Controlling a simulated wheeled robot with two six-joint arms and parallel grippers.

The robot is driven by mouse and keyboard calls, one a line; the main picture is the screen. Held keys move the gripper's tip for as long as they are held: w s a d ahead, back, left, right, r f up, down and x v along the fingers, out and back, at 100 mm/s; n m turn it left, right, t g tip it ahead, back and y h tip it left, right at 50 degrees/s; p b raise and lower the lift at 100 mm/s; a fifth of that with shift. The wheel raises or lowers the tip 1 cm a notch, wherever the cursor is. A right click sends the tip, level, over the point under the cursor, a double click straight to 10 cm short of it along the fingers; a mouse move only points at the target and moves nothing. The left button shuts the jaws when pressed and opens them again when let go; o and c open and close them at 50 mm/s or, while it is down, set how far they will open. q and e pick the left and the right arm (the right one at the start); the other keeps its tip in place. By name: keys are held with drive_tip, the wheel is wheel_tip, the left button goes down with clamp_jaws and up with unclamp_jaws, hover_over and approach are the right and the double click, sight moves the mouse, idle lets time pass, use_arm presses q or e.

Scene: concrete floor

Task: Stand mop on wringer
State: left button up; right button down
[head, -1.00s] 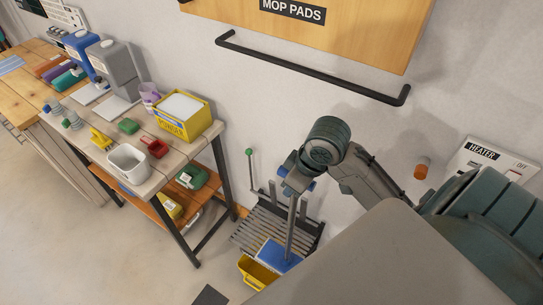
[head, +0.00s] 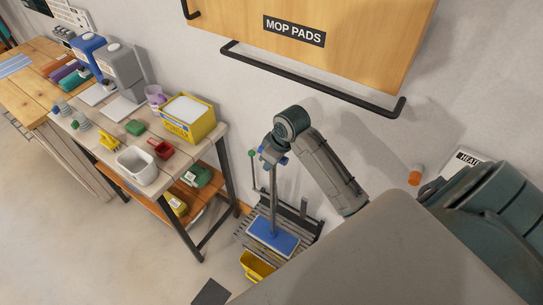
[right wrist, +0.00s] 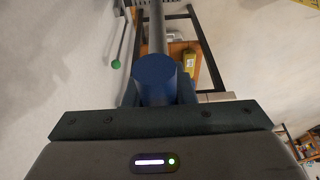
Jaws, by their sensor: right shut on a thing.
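My right gripper (head: 272,156) is shut on the mop's (head: 273,205) handle near its top. The handle stands roughly upright below the gripper, and the flat blue mop head (head: 272,237) is over the slatted grey wringer (head: 256,227). I cannot tell whether the head touches the slats. In the right wrist view the blue handle top (right wrist: 155,78) sits between the fingers, with the grey pole running away from it. A yellow bucket (head: 257,267) is in front of the wringer, partly hidden by my body.
A green-knobbed lever (head: 252,153) rises beside the wringer, left of the handle. A workbench (head: 178,160) with a yellow box (head: 188,119) and a white bin (head: 137,166) stands to the left. A black rail (head: 310,80) is on the wall above.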

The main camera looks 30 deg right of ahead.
drive_tip(key=shift+f, duration=0.3)
drive_tip(key=shift+w+f, duration=0.1)
drive_tip(key=c, duration=1.2)
unclamp_jaws()
drive_tip(key=b+v, duration=0.3)
drive_tip(key=v, duration=0.5)
drive_tip(key=shift+r, duration=0.4)
drive_tip(key=shift+s+p+v, duration=0.2)
drive_tip(key=shift+p+v, duration=0.25)
drive_tip(key=shift+v, duration=1.3)
